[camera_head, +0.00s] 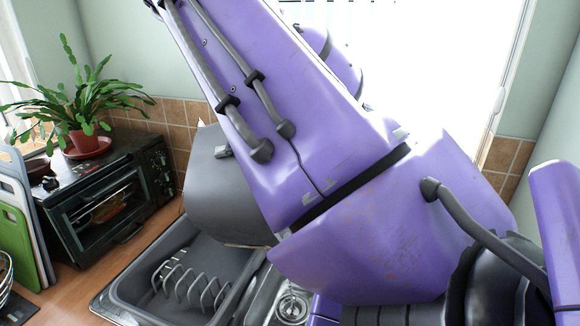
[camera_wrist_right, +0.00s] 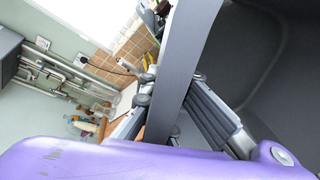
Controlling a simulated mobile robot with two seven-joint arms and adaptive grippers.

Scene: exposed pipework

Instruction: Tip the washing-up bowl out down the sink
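The grey washing-up bowl (camera_head: 222,190) is tilted steeply above the sink area in the head view, partly hidden behind my right arm. In the right wrist view its rim (camera_wrist_right: 188,70) runs between the fingers of my right gripper (camera_wrist_right: 172,98), and its dark inside (camera_wrist_right: 275,60) fills the right side. My right gripper is shut on that rim. In the head view the arm hides its fingers. The sink (camera_head: 262,298) shows only in part, with its round drain (camera_head: 291,306) below the arm. I see no water. My left gripper is not in view.
A toaster oven (camera_head: 105,195) with a potted plant (camera_head: 84,138) on top and chopping boards (camera_head: 18,225) are at the left. Pipes (camera_wrist_right: 65,72) run along the wall.

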